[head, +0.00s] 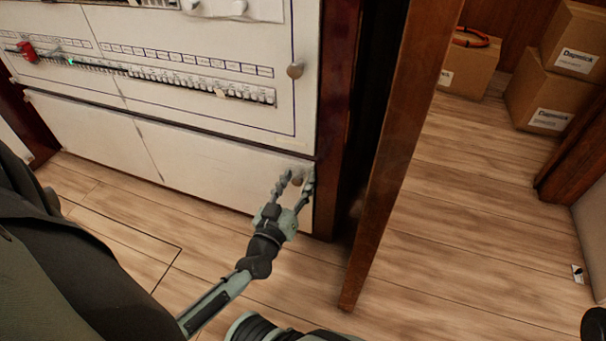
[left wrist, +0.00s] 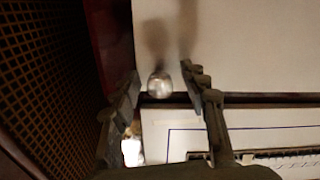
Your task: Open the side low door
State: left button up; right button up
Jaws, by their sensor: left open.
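The low door (head: 220,163) is a white panel at the bottom of the cabinet, below the breaker panel, and looks shut. Its small round knob (head: 298,180) sits near the right edge. My left gripper (head: 294,183) is open at the knob, with a finger on each side of it. In the left wrist view, the metal knob (left wrist: 159,84) shows between the spread fingers of the gripper (left wrist: 163,85), against the pale door (left wrist: 250,45). I cannot tell whether either finger touches it. My right gripper is not in view.
The breaker panel (head: 200,60) above has its own knob (head: 295,70) and a red piece (head: 27,51) at left. A brown wooden upright (head: 385,150) stands close to the right of the cabinet. Cardboard boxes (head: 555,85) are at the back right. The wooden floor between is clear.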

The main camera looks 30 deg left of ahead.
pick_arm(q)
grip_shut()
dwell(0.3)
jog(key=shift+s, duration=0.1)
